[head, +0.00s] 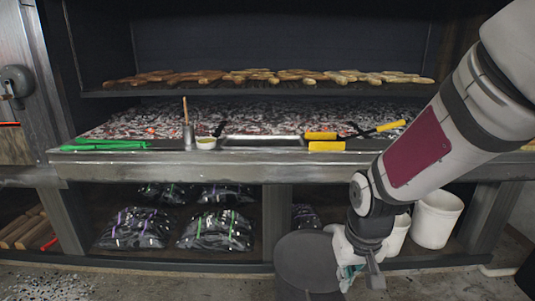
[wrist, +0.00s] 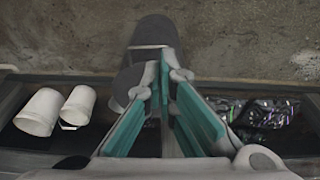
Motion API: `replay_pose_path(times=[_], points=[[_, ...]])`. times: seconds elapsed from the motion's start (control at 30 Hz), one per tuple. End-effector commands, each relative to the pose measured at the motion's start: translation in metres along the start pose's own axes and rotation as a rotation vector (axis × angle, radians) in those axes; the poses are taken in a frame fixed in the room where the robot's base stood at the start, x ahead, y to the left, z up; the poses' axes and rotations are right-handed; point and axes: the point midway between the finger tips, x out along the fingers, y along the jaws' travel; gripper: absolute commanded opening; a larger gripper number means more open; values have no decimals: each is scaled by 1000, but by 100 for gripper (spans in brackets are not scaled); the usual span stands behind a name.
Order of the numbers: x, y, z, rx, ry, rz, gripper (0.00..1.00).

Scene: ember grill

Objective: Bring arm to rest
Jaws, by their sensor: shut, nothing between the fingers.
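My arm (head: 425,145) comes in from the upper right of the head view and hangs down in front of the grill. My gripper (head: 362,278) is low, below the grill's front ledge and in front of the lower shelf. Its teal finger pads show in the wrist view, where the gripper (wrist: 165,68) is shut with nothing held. The fingers point down toward the floor, and the arm's links hide part of the ledge's right side.
White buckets (head: 437,219) stand just right of my gripper on the lower shelf. Black bags (head: 217,230) lie there to the left. The ledge (head: 225,157) holds green tongs (head: 105,144), a small cup (head: 206,143) and yellow-handled tools (head: 326,146).

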Motion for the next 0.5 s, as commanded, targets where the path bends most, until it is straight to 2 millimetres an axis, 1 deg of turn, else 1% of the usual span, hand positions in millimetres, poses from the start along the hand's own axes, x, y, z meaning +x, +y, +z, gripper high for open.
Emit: replay_pose_path(times=[0.03, 0.2, 0.27, 0.4, 0.5], points=[[-19, 3, 9, 6, 2, -2, 0], [-72, 12, 49, 21, -24, -3, 0], [-89, 15, 65, 26, -34, -2, 0], [-122, 20, 107, 37, -58, 0, 0], [-140, 22, 135, 43, -73, 2, 0]])
